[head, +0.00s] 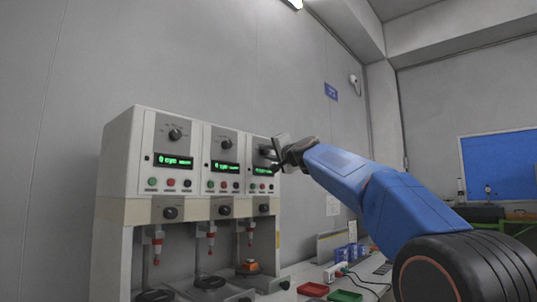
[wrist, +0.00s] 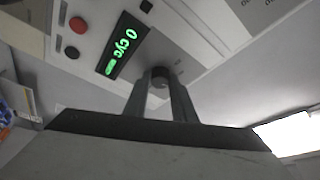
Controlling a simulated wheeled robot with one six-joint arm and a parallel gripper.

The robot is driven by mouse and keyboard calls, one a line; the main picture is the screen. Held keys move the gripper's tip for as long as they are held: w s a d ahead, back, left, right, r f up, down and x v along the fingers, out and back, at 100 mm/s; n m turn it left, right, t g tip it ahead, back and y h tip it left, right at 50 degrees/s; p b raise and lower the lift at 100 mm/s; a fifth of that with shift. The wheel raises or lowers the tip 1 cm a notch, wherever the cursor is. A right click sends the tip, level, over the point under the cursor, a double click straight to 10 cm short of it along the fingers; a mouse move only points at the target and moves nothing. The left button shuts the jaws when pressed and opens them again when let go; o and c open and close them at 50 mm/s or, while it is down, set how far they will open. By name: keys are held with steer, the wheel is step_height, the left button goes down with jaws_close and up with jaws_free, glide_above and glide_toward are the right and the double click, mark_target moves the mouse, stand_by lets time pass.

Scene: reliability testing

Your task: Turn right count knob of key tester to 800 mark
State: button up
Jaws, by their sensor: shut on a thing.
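The key tester (head: 120,155) is a white cabinet with three stations, each with a green display, small buttons and dark knobs. The right count knob (wrist: 159,74) is dark and round and sits between my gripper's fingertips in the wrist view. My gripper (wrist: 160,82) is shut on it, one finger on each side. In the head view my gripper (head: 274,153) reaches the upper part of the right station and hides most of that knob. The right display (wrist: 124,45) shows "0 cyc", tilted in the wrist view. The scale marks around the knob cannot be read.
The left count knob (head: 175,134) and middle count knob (head: 227,144) are uncovered. Lower knobs and red-tipped plungers sit below. A red tray (head: 313,289), a green tray (head: 344,296) and blue boxes (head: 347,253) lie on the bench at right.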

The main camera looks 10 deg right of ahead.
steer(key=shift+r+m+g+h, duration=0.15)
steer(key=shift+m+g+h, duration=0.3)
steer(key=shift+m, duration=1.05)
steer(key=shift+r+m+g+h, duration=0.1)
steer(key=shift+m+g+h, duration=0.3)
steer(key=shift+m, duration=1.1)
steer(key=m+g, duration=0.1)
steer(key=m, duration=0.1)
steer(key=m+g, duration=0.1)
steer(key=m, duration=0.1)
steer(key=shift+r+m+y, duration=0.2)
steer(key=shift+m+y, duration=0.05)
steer(key=shift+m, duration=0.15)
steer(key=shift+c, duration=0.2)
steer(key=shift+g, duration=0.25)
steer(key=o, duration=1.1)
steer(key=shift+c, duration=0.2)
steer(key=shift+s, duration=0.1)
steer(key=v, duration=1.7)
steer(key=shift+s+d+r, duration=0.1)
